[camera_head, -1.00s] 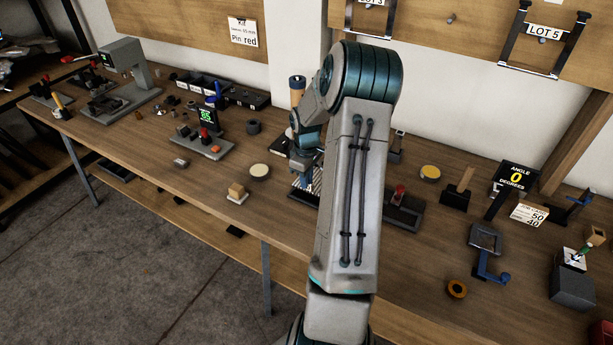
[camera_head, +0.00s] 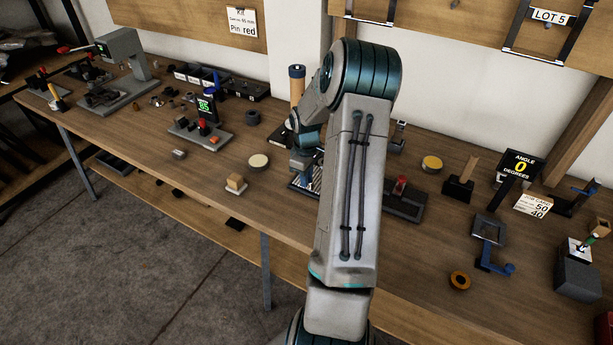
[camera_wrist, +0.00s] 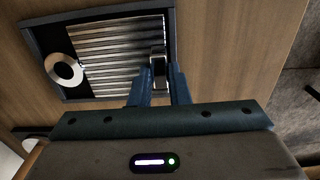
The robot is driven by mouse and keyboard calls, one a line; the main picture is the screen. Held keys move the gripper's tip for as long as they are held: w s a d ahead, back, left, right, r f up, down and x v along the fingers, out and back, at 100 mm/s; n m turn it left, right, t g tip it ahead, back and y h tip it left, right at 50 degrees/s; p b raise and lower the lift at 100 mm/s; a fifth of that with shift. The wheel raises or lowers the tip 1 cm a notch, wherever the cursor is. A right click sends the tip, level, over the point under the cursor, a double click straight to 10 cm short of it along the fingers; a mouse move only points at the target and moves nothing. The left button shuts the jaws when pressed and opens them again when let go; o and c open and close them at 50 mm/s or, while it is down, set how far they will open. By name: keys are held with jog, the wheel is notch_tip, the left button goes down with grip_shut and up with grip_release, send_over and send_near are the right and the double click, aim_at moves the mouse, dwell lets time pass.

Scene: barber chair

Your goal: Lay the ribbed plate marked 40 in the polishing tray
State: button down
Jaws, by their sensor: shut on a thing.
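The ribbed plate (camera_wrist: 115,55) shows in the wrist view as a row of shiny metal ribs within a dark-rimmed tray (camera_wrist: 100,98). My gripper (camera_wrist: 157,82) is shut on a small metal tab at the plate's right end. A pale ring-shaped disc (camera_wrist: 63,70) sits at the tray's left side. No number is readable on the plate. In the head view my gripper (camera_head: 303,165) is low over the tray, and my arm hides much of it. Striped ribs of the plate (camera_head: 313,181) show just beside the arm.
Right of my arm are a dark fixture with a red knob (camera_head: 403,198), a yellow-topped disc (camera_head: 431,164) and a sign reading angle 0 (camera_head: 520,166). A job card (camera_head: 533,205) shows 50 and 40. Left are a cream disc (camera_head: 258,161) and a wooden block (camera_head: 236,184).

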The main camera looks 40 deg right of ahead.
jog(key=c, duration=1.3)
grip_release()
notch_tip(320, 180, up, 14)
jog(key=b, duration=0.1)
jog(key=shift+f, duration=0.1)
